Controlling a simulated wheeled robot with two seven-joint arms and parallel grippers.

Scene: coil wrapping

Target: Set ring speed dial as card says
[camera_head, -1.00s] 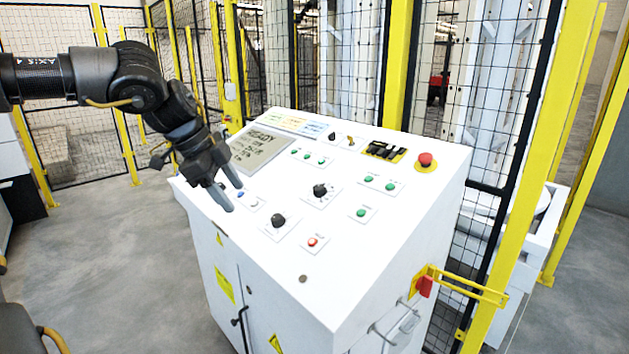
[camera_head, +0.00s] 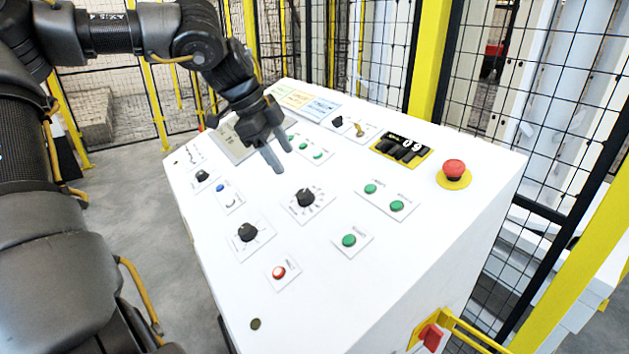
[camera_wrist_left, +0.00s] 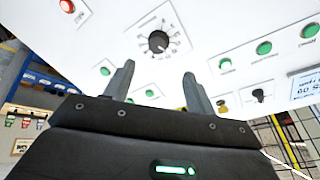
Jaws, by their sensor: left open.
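A sloped white control panel (camera_head: 330,275) carries several black knobs; their labels are too small to read, so I cannot tell which is the ring speed dial. A black dial with scale marks (camera_head: 305,197) sits mid-panel; a scaled dial also shows ahead of the fingers in the left wrist view (camera_wrist_left: 158,41). Another black dial (camera_head: 247,232) is nearer the front, and a third (camera_head: 202,176) is at the left. Coloured cards (camera_head: 309,102) lie along the back edge, unreadable. My left gripper (camera_head: 283,160) is open and empty above the panel, behind the middle dial. My right gripper is out of view.
Green buttons (camera_head: 349,240), a red button (camera_head: 279,272) and a red emergency stop (camera_head: 454,170) stand on the panel. The gripper partly covers a grey display (camera_head: 228,143). A red switch with a yellow bracket (camera_head: 430,337) projects from the side. Mesh fencing stands behind.

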